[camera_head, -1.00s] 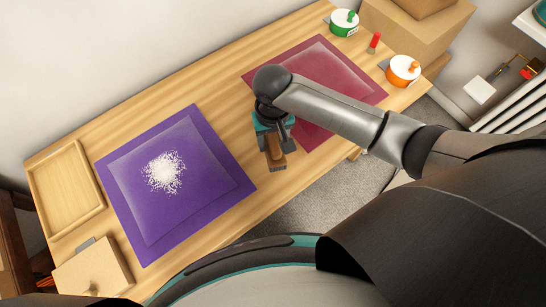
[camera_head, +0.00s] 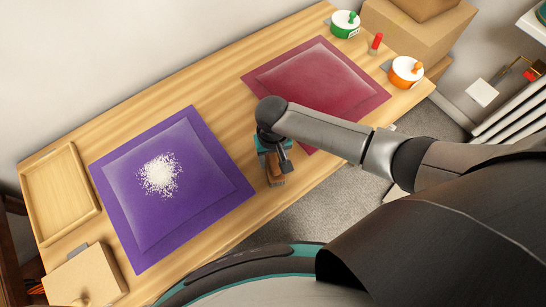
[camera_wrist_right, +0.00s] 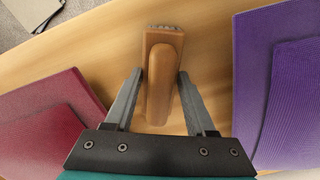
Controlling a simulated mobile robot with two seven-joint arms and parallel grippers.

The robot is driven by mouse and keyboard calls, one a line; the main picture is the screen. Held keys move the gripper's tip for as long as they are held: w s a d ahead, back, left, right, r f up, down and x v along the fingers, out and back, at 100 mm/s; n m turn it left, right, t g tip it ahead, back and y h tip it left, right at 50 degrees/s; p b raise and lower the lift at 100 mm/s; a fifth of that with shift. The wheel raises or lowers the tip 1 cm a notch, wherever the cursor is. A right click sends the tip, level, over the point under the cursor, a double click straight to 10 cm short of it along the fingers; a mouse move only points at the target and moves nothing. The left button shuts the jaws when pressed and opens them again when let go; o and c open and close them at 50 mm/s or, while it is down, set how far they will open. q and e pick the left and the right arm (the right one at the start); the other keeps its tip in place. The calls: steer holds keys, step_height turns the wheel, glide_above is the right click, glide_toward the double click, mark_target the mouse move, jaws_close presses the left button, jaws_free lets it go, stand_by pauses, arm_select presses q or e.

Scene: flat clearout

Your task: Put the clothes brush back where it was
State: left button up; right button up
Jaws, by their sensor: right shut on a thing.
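The clothes brush is a brown wooden block with a raised handle. It shows in the right wrist view (camera_wrist_right: 163,75), between the two grey fingers of my right gripper (camera_wrist_right: 160,95). In the head view the brush (camera_head: 276,181) is seen below the gripper, near the table's front edge, in the bare strip between the purple and dark red mats. My right gripper (camera_head: 274,160) is shut on it. The brush is at or just above the wood; I cannot tell if it touches. My left gripper is not in view.
A purple mat (camera_head: 215,205) with a cushion-like pad and white specks lies left. A dark red mat (camera_head: 365,100) lies right. An empty wooden tray (camera_head: 60,190) stands far left, near a tan box (camera_head: 85,280). Green (camera_head: 345,24) and orange (camera_head: 406,72) round items and a red item (camera_head: 375,43) stand right.

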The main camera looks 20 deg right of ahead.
mark_target(273, 157)
steer(key=o, duration=1.3)
steer(key=shift+f, duration=0.15)
step_height(273, 157, up, 12)
steer(key=p, duration=0.3)
steer(key=shift+r+p, duration=0.25)
steer(key=shift+p, duration=0.1)
